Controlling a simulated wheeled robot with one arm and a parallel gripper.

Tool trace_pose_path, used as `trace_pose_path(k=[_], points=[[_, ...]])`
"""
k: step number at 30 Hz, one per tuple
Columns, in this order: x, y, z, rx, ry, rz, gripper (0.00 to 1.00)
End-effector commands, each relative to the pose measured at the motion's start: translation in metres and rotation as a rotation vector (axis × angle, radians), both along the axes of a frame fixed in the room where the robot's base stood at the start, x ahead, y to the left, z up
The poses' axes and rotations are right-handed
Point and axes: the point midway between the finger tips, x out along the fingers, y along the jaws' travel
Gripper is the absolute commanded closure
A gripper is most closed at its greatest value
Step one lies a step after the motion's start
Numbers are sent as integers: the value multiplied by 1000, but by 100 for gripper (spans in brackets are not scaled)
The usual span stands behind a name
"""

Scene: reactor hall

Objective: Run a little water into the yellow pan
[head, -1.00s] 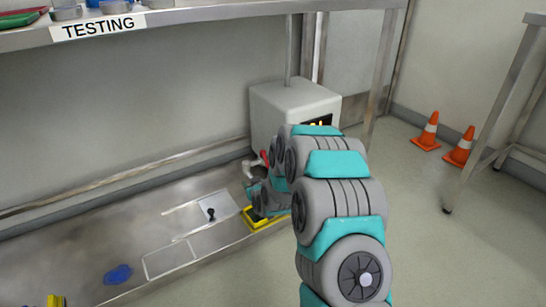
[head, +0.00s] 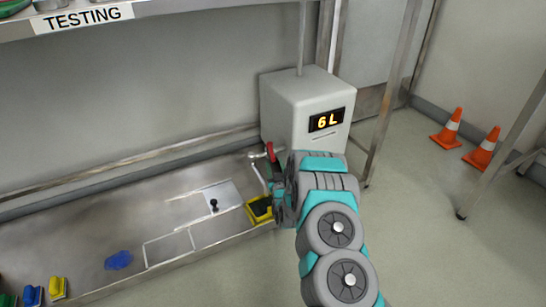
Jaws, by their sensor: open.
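The yellow pan (head: 259,209), dark inside, sits at the right end of the steel counter. A tap with a red handle (head: 270,151) and a pale curved spout (head: 258,172) stands just behind the pan, at the front of a white tank (head: 305,105) whose display reads "6 L". My gripper (head: 279,190) is beside the tap and above the pan's right side. It is open, though its fingers are small and partly hidden by my arm. I cannot tell whether it touches the handle. No water stream is visible.
A square plate with a black knob (head: 214,205) lies left of the pan. A blue splat-shaped thing (head: 119,260) and several blue and yellow handled items (head: 57,287) are further left. A shelf marked TESTING (head: 88,17) hangs above. Orange cones (head: 447,128) stand on the floor at right.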

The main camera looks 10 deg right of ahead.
Motion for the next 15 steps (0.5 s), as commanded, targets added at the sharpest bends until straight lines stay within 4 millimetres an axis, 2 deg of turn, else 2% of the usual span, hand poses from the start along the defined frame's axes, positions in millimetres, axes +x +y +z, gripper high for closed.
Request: trace_pose_path(k=[9, 15], points=[[41, 0, 0, -1, -2, 0, 48], [58, 0, 0, 0, 0, 0, 48]])
